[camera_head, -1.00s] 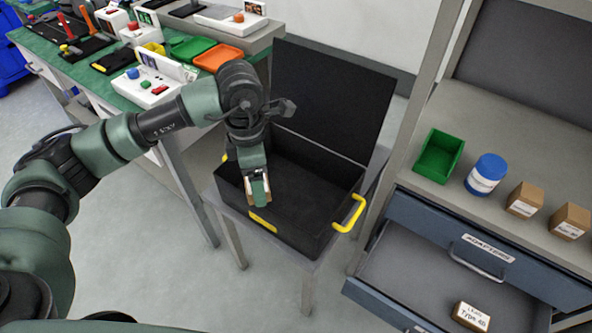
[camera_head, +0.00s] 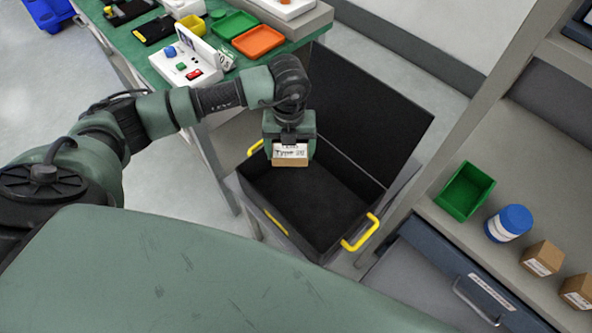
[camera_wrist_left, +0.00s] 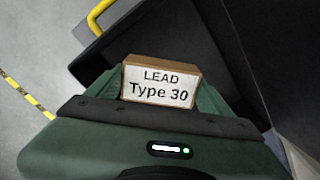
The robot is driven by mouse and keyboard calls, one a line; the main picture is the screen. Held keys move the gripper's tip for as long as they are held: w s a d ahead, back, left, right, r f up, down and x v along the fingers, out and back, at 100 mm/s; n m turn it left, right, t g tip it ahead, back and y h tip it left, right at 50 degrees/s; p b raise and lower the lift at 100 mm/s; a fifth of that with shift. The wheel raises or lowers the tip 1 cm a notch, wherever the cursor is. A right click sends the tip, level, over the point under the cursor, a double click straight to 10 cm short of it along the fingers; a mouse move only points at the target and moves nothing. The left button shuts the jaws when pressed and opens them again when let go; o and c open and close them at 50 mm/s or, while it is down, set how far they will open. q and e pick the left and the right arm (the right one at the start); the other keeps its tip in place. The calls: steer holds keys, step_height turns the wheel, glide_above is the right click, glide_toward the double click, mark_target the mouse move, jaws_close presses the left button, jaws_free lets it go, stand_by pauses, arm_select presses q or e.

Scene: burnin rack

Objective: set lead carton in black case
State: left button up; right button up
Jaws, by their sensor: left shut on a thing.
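My left gripper (camera_head: 289,148) is shut on the lead carton (camera_head: 290,160), a small brown box with a white label. In the left wrist view the carton (camera_wrist_left: 160,80) reads "LEAD Type 30" and sits between the fingers. The black case (camera_head: 345,225) stands open with its lid raised at the back and yellow handles on its sides. The gripper and carton are over the case's left back part, seemingly above its floor; the exact height is hard to tell. My right gripper is not in view.
A shelf at right holds a green bin (camera_head: 464,190), a blue-lidded jar (camera_head: 508,223) and two brown cartons (camera_head: 542,258). A drawer (camera_head: 480,290) is below it. The green workbench (camera_head: 160,70) at upper left carries trays and devices. The visible case floor is empty.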

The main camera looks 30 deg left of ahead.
mark_target(291, 184)
arm_select(q)
step_height(291, 184, down, 14)
steer(key=shift+w+f, duration=0.1)
steer(key=shift+f, duration=0.05)
steer(key=shift+f, duration=0.1)
stand_by(0.3)
steer(key=o, duration=1.3)
step_height(291, 184, up, 12)
steer(key=shift+r, duration=0.15)
